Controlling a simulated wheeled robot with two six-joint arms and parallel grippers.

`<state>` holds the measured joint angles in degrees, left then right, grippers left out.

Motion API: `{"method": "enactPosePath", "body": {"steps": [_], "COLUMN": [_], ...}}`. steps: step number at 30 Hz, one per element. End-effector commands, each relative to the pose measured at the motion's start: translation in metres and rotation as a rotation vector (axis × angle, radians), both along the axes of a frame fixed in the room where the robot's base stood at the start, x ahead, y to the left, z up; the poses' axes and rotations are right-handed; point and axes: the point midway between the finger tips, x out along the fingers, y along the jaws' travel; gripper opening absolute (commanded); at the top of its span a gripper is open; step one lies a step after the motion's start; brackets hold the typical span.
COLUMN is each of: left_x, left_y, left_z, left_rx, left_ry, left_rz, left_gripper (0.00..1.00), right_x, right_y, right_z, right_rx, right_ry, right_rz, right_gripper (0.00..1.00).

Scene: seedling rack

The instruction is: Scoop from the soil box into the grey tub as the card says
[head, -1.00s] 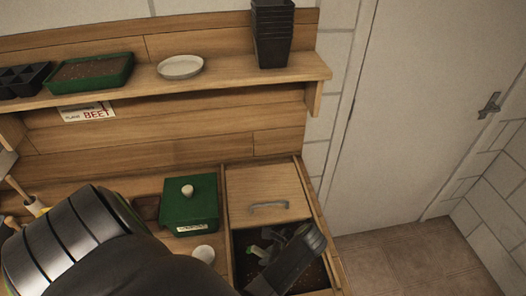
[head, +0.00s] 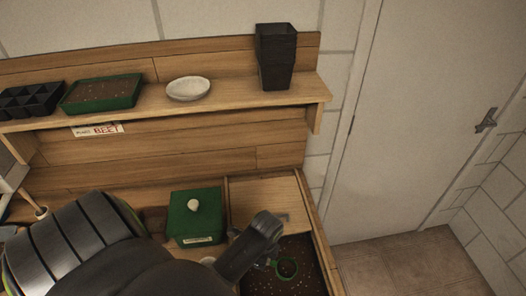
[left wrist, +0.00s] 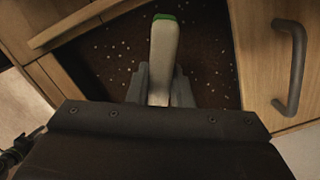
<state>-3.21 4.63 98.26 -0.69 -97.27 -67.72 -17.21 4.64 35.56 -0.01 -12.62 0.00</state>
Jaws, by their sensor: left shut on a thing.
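The soil box (head: 258,284) is a wooden bin at the bottom right of the head view, with dark speckled soil inside. My left gripper (left wrist: 156,88) is shut on the pale handle of the scoop (left wrist: 163,50), which has a green end. In the head view the scoop's green round cup (head: 287,268) is over the soil, with dark content or soil showing inside its rim; I cannot tell which. The card (head: 97,129) under the shelf reads BEET; its small print is unreadable. I cannot make out the grey tub. My right gripper is not in view.
A wooden lid with a handle (head: 262,198) covers the back of the box. A green lidded box (head: 195,222) stands left of it. The shelf above holds black pots (head: 275,55), a white saucer (head: 188,88), a green soil tray (head: 102,92) and a black cell tray (head: 30,100).

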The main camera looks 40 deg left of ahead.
Motion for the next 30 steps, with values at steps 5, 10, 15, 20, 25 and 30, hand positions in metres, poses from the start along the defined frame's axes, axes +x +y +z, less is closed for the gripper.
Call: {"method": "enactPosePath", "body": {"steps": [5, 10, 15, 20, 25, 30], "left_x": [-0.002, -0.004, -0.005, -0.006, -0.006, -0.006], "left_y": [0.007, 0.011, 0.014, 0.014, 0.014, 0.014], "left_z": [0.015, 0.028, 0.035, 0.038, 0.038, 0.038], "left_rx": [-0.037, -0.071, -0.093, -0.102, -0.103, -0.103], "left_ry": [-0.018, -0.033, -0.04, -0.043, -0.044, -0.044], "left_rz": [0.0, 0.002, 0.0, 0.0, 0.0, 0.0], "left_gripper": [0.0, 0.0, 0.0, 0.0, 0.0, 0.0], "right_x": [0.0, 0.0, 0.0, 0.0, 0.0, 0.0], "right_y": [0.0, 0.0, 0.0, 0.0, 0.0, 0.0], "right_z": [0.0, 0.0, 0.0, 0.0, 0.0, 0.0], "right_rx": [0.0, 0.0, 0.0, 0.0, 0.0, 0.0], "right_ry": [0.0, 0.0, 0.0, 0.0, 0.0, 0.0], "right_rz": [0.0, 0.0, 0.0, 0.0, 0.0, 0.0], "right_gripper": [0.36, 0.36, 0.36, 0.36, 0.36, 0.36]}}
